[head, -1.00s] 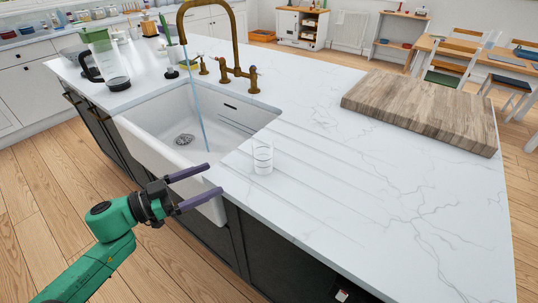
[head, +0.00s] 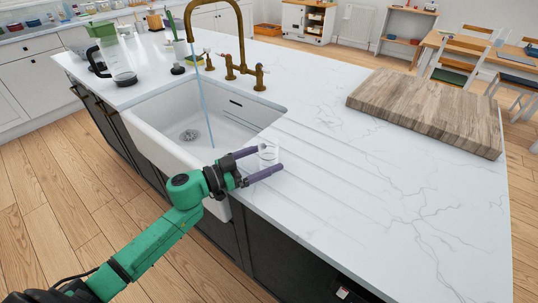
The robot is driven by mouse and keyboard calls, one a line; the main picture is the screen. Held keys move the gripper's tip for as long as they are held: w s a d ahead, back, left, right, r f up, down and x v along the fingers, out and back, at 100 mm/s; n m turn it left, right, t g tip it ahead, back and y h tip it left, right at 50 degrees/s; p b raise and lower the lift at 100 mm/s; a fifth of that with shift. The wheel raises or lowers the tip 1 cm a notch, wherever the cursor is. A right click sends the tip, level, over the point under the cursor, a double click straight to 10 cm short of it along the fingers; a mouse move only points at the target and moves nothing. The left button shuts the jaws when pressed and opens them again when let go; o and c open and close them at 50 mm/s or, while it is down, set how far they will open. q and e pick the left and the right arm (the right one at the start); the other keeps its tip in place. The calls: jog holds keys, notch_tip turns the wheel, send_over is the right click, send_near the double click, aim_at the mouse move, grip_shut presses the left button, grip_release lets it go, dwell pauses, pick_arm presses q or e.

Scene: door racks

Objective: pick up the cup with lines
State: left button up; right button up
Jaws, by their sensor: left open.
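The cup with lines (head: 268,154) is a small clear glass with dark lines around it. It stands upright on the white counter just right of the sink. My left gripper (head: 269,159) is open at the cup, with one finger on its far side and one on its near side. The near finger and the palm hide part of the cup. I cannot tell whether either finger touches it. My right gripper is out of view.
The white sink (head: 160,138) with running water lies left of the cup. A brass faucet (head: 238,70) stands behind it. A wooden board (head: 428,110) lies at the back right. A clear pitcher (head: 118,62) stands at the back left. The counter right of the cup is clear.

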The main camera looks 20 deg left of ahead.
pick_arm(q)
jog(key=c, duration=1.5)
jog(key=shift+o, duration=0.2)
